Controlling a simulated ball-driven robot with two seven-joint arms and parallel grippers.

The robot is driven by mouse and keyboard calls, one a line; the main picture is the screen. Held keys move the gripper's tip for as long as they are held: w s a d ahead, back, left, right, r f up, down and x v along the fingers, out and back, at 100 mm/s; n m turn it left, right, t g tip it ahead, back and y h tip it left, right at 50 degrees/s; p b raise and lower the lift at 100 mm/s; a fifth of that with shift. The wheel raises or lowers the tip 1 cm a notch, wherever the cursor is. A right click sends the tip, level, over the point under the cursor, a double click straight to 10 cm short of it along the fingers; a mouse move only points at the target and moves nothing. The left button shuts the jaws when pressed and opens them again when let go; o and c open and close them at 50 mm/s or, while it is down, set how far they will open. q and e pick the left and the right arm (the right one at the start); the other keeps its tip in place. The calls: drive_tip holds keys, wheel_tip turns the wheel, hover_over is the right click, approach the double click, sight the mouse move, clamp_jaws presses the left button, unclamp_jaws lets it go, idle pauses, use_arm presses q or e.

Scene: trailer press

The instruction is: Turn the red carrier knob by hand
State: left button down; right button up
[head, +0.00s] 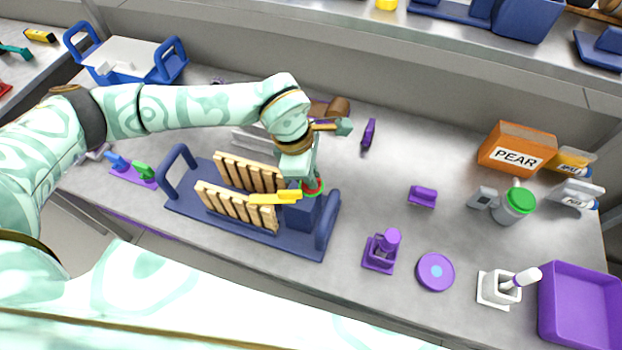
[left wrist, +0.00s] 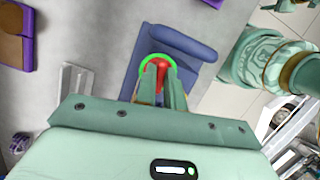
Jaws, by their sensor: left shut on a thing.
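The carrier (head: 185,203) is a dark blue tray with a raised handle at each end, on the grey counter. The red knob (head: 313,187) is at its right end above a blue block (head: 301,213), mostly hidden by my gripper. In the left wrist view the red knob (left wrist: 162,64) sits inside a bright green ring (left wrist: 144,63). My left gripper (head: 311,180) points down over it, shut on the knob; its fingers (left wrist: 162,82) flank the red part in the wrist view. My right gripper is not in view.
Two slatted wooden racks (head: 236,207) and a yellow bar (head: 275,198) are on the carrier, left of the knob. Purple fixtures (head: 381,252) and a purple disc (head: 435,272) stand to the right. An orange PEAR box (head: 517,148) is at the back right.

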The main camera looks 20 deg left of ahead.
use_arm(q)
drive_tip(key=n+p, duration=0.2)
drive_tip(key=shift+r+n+t, duration=0.25)
drive_tip(key=shift+n+t, duration=0.05)
drive_tip(key=shift+n, duration=0.1)
drive_tip(key=shift+n+p, duration=0.35)
drive_tip(key=shift+n, duration=0.65)
drive_tip(key=shift+f+t, duration=0.2)
drive_tip(key=shift+t, duration=0.1)
